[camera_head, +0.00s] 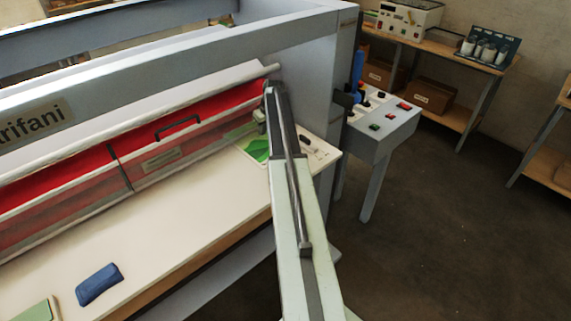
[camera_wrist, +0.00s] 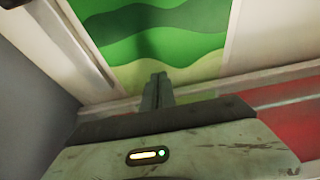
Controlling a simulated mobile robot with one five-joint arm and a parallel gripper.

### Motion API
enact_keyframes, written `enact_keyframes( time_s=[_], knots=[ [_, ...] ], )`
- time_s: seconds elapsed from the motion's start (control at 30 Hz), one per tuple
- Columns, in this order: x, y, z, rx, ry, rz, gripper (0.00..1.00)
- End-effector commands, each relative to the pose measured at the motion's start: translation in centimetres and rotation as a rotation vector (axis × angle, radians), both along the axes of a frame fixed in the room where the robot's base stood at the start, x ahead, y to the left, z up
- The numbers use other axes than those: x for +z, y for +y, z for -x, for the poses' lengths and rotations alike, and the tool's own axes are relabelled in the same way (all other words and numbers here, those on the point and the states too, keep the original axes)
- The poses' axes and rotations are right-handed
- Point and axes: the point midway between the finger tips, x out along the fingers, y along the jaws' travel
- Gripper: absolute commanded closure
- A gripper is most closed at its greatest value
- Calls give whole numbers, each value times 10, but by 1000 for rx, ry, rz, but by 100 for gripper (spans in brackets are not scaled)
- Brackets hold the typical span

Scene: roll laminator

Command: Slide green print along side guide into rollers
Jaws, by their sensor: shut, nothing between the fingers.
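The green print (camera_head: 254,149), with wavy bands of green and a white border, lies flat at the right end of the cream feed table (camera_head: 150,215). Its far edge is at the red guard of the laminator. In the wrist view the print (camera_wrist: 150,30) fills the top middle, beside a pale straight strip at left (camera_wrist: 82,48) that looks like the side guide. My gripper (camera_wrist: 157,80) is shut and empty, its fingertips over the print; I cannot tell whether they touch it. In the head view my arm hides part of the print and guide. The rollers are mostly hidden behind the guard.
The red guard (camera_head: 185,127) with a black handle runs along the laminator above the table. A blue pouch (camera_head: 99,284) and a green-covered item (camera_head: 38,311) lie at the table's left. A control box (camera_head: 385,128) with buttons stands to the right. The table's middle is clear.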

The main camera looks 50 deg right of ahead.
Motion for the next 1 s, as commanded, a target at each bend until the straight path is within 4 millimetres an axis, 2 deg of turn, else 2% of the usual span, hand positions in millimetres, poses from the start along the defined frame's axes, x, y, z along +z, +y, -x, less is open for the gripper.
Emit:
enact_keyframes(
  time_s=[0.27, 0.7, 1.0],
  knots=[
    [2, 0, 0, 0, 0, 0, 100],
    [51, 0, 0, 0, 0, 0, 100],
    [49, 0, 0, 0, 0, 0, 100]
  ],
)
